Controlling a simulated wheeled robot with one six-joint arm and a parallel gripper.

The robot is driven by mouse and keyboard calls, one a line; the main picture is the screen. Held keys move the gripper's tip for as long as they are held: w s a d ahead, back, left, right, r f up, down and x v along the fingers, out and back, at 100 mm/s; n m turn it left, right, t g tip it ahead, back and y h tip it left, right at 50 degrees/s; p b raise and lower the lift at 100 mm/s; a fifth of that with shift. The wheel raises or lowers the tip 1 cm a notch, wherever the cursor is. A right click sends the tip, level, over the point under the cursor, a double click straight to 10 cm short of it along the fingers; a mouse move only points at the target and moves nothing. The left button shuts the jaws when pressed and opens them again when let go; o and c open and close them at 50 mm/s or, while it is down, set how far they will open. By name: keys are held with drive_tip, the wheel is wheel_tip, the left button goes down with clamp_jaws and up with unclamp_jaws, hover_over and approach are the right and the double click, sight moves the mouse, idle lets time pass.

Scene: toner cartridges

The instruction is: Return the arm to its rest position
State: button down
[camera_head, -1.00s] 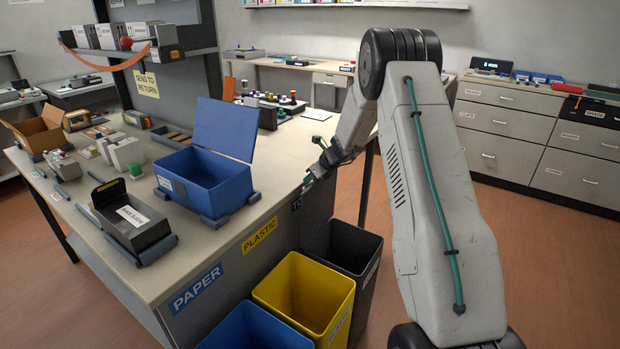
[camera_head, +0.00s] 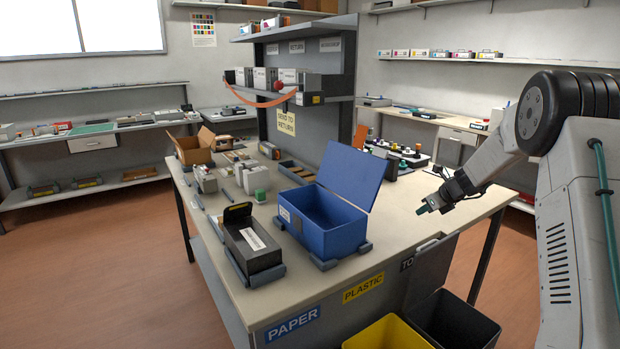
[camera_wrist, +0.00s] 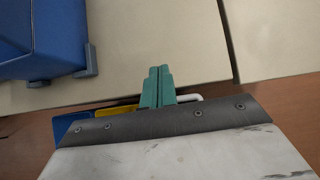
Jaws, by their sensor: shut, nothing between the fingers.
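My gripper (camera_head: 429,207) hangs at the right over the front right part of the workbench (camera_head: 401,228), with nothing held. Its green fingers also show in the wrist view (camera_wrist: 157,86), pressed together and shut. The fingers are apart from the open blue box (camera_head: 323,222), which stands on the bench to their left with its lid raised. The blue box's corner shows at the upper left of the wrist view (camera_wrist: 40,40). My arm rises at the right edge and bends down toward the bench.
A black tray (camera_head: 252,247) with a white label sits left of the blue box. A yellow bin (camera_head: 385,334) and a dark bin (camera_head: 455,322) stand on the floor below the bench front. A shelf rack (camera_head: 345,85) rises behind the bench. Floor at the left is clear.

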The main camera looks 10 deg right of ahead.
drive_tip(key=s+f+n, duration=0.1)
drive_tip(key=s+a+f+n+g, duration=0.1)
drive_tip(key=s+n, duration=0.1)
drive_tip(key=s+a+n+y, duration=0.1)
drive_tip(key=n, duration=0.1)
drive_tip(key=shift+s+a+f+g, duration=0.25)
drive_tip(key=shift+s+f+g, duration=0.1)
drive_tip(key=shift+f+g, duration=0.05)
drive_tip(key=s+a+r+n+g+h, duration=0.1)
drive_tip(key=s+a+r+n, duration=0.5)
drive_tip(key=s, duration=1)
drive_tip(key=s+a+r+n+g+h, duration=0.1)
drive_tip(key=s+a+r+n+h, duration=0.1)
drive_tip(key=s+a+r+n, duration=0.4)
drive_tip(key=s+a+r+n+g+h, duration=0.1)
drive_tip(key=s+a+r+n, duration=0.5)
drive_tip(key=s+n, duration=0.7)
drive_tip(key=shift+s+a+n+g, duration=0.5)
drive_tip(key=shift+s+a, duration=0.4)
drive_tip(key=shift+s, duration=6.1)
